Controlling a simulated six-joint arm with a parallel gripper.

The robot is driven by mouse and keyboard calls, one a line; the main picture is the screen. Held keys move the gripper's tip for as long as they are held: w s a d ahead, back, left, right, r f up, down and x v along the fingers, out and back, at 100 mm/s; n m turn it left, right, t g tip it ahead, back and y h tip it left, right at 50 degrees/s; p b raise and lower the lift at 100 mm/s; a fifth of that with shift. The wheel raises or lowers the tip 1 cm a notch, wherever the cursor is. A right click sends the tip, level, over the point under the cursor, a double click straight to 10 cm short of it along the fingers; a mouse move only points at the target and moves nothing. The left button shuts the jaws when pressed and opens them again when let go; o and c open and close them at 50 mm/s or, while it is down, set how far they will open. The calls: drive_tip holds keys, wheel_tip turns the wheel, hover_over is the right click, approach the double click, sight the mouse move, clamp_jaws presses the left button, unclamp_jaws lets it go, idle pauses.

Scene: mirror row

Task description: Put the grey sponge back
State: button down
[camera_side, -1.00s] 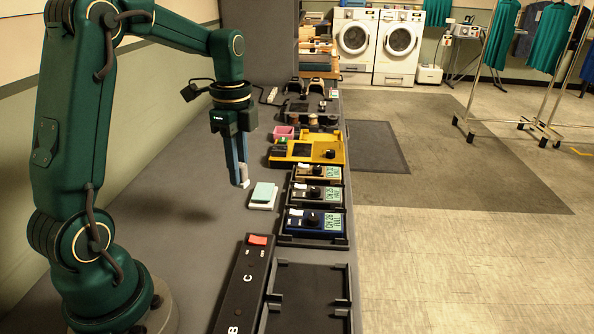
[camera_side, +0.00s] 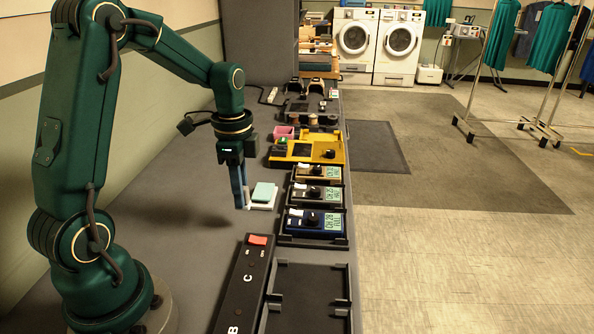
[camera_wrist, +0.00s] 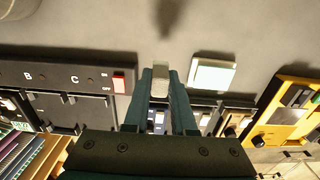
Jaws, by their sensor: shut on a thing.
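My gripper (camera_side: 243,203) is shut on the grey sponge, a small pale grey block. In the wrist view the grey sponge (camera_wrist: 160,78) shows between the fingertips (camera_wrist: 160,88). In the side view the fingers hide most of it. The gripper points down, just left of a mint-green pad (camera_side: 264,191) on a white base, in the side view. In the wrist view that pad (camera_wrist: 212,73) lies to the right of the sponge, with a gap between them. I cannot tell whether the sponge touches the bench.
A black strip (camera_side: 243,284) marked B and C, with a red switch, lies nearer the camera. Devices with dials stand in black trays (camera_side: 318,241) to the right. The bench (camera_side: 190,230) left of the pad is clear.

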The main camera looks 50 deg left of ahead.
drive_tip(key=shift+w+d+f, duration=0.55)
drive_tip(key=shift+w+d, duration=0.1)
drive_tip(key=shift+w, duration=0.05)
drive_tip(key=shift+f, duration=2)
drive_tip(key=shift+f, duration=0.15)
drive_tip(key=c, duration=0.7)
unclamp_jaws()
drive_tip(key=shift+c, duration=0.2)
